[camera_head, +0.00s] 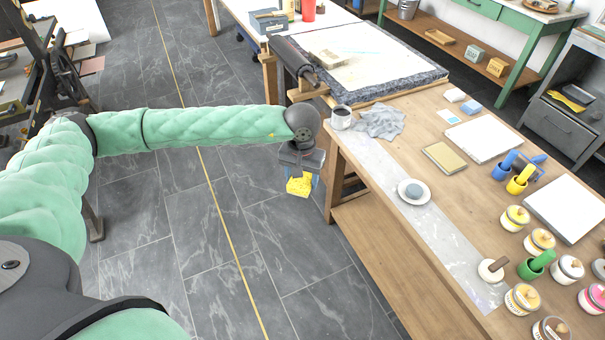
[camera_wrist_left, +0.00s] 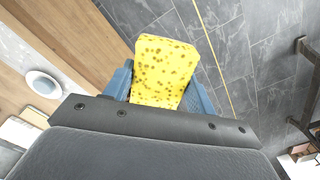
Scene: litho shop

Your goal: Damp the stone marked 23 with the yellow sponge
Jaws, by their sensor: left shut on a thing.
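My left gripper (camera_head: 302,177) is shut on the yellow sponge (camera_head: 299,187). It holds the sponge over the grey floor, just left of the wooden bench's edge. In the left wrist view the speckled sponge (camera_wrist_left: 163,70) sits between the two blue fingers. A large stone slab (camera_head: 425,77) with rough grey sides and a pale top lies at the back of the bench, beyond the gripper. I cannot read a number on it, so I cannot tell whether it is the stone marked 23. My right gripper is not in view.
A grey cup (camera_head: 341,117), a crumpled cloth (camera_head: 380,121) and a white dish (camera_head: 414,191) are on the bench (camera_head: 405,135). Several ink tins stand at the right. The floor (camera_head: 190,215) left of the gripper is clear.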

